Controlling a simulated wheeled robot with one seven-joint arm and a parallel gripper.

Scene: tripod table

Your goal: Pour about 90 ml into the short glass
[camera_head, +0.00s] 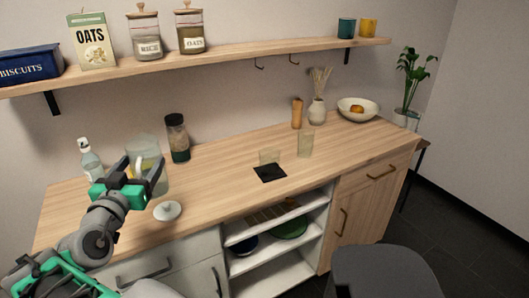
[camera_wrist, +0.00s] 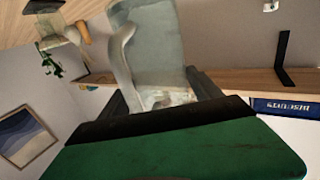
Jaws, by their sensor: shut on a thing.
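My gripper (camera_head: 143,173) is at the left of the counter, its fingers shut on the handle of a clear jug (camera_head: 146,147). The jug's handle (camera_wrist: 124,58) and translucent body (camera_wrist: 153,45) show between the fingers in the wrist view. The jug looks about upright in the head view; the gripper hides part of it, and I cannot tell whether its base touches the counter.
A white lid (camera_head: 168,211) lies near the front edge. A clear bottle (camera_head: 90,160) and a dark jar (camera_head: 177,138) stand near the jug. A wooden mill (camera_head: 297,113), vase (camera_head: 317,110) and bowl (camera_head: 357,108) stand at the back right. The counter (camera_head: 220,175) between jug and mat is clear.

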